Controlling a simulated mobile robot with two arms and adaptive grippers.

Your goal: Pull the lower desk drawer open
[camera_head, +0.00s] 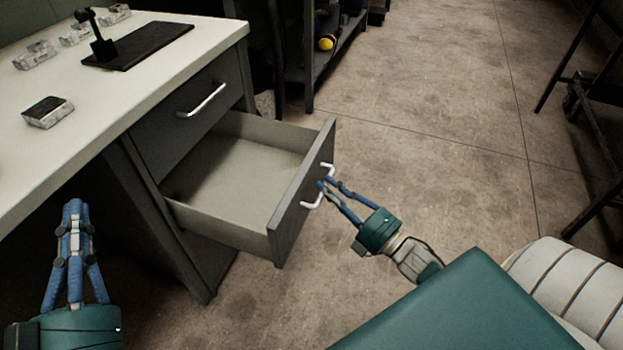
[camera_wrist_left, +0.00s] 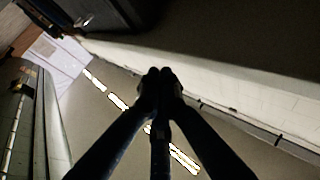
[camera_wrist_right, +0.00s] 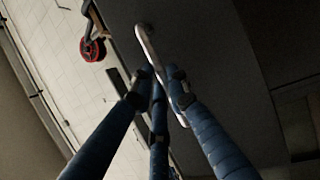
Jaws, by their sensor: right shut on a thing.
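The lower desk drawer (camera_head: 288,205) stands pulled well out of the desk, and its pale inside is empty. Its white bar handle (camera_head: 311,204) is on the front panel. My right gripper (camera_head: 323,184) is shut on this handle; in the right wrist view the fingers (camera_wrist_right: 160,75) close around the handle (camera_wrist_right: 148,45). My left gripper (camera_head: 74,208) is at the lower left in front of the desk, away from the drawer. Its fingertips are together with nothing between them, also in the left wrist view (camera_wrist_left: 160,76).
The upper drawer (camera_head: 185,115) is closed. The desktop (camera_head: 75,130) holds a black stand (camera_head: 135,47) and several small clear boxes. A dark shelf unit (camera_head: 325,60) stands behind. The floor (camera_head: 430,110) right of the drawer is clear; a dark metal frame (camera_head: 580,80) stands far right.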

